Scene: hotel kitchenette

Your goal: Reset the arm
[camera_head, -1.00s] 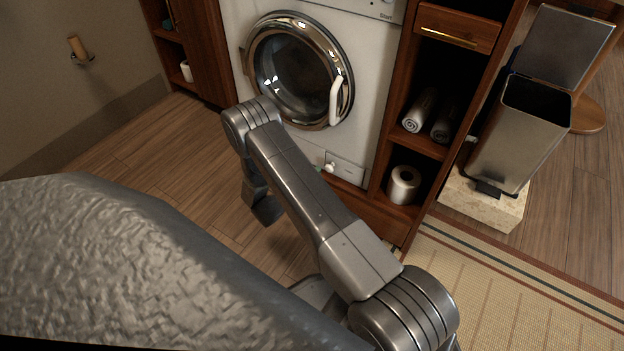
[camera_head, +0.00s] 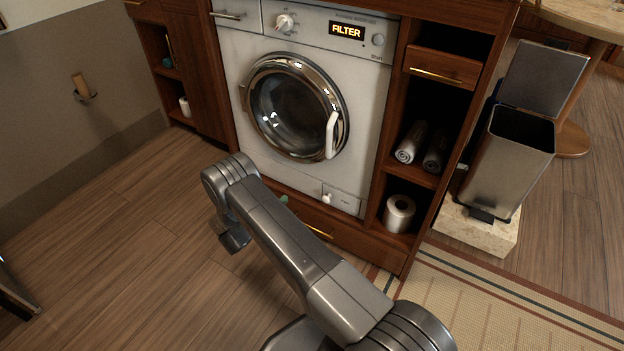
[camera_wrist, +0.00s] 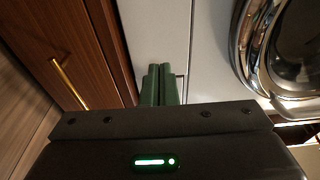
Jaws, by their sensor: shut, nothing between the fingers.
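My arm reaches out from the bottom of the head view, bent at the elbow, in front of the washing machine (camera_head: 238,75). In the wrist view my gripper (camera_wrist: 160,72) shows two green fingers side by side, closed together and empty. They point toward the machine's white front, beside its round door (camera_wrist: 285,50). In the head view the arm hides most of the gripper; only a small green bit shows past the forearm, low before the machine.
A wooden shelf unit holds rolled towels (camera_head: 411,142) and a paper roll (camera_head: 398,213). An open metal bin (camera_head: 508,165) stands on a stone block at right. A woven mat (camera_head: 480,305) lies at lower right. Wooden floor (camera_head: 130,240) is clear at left.

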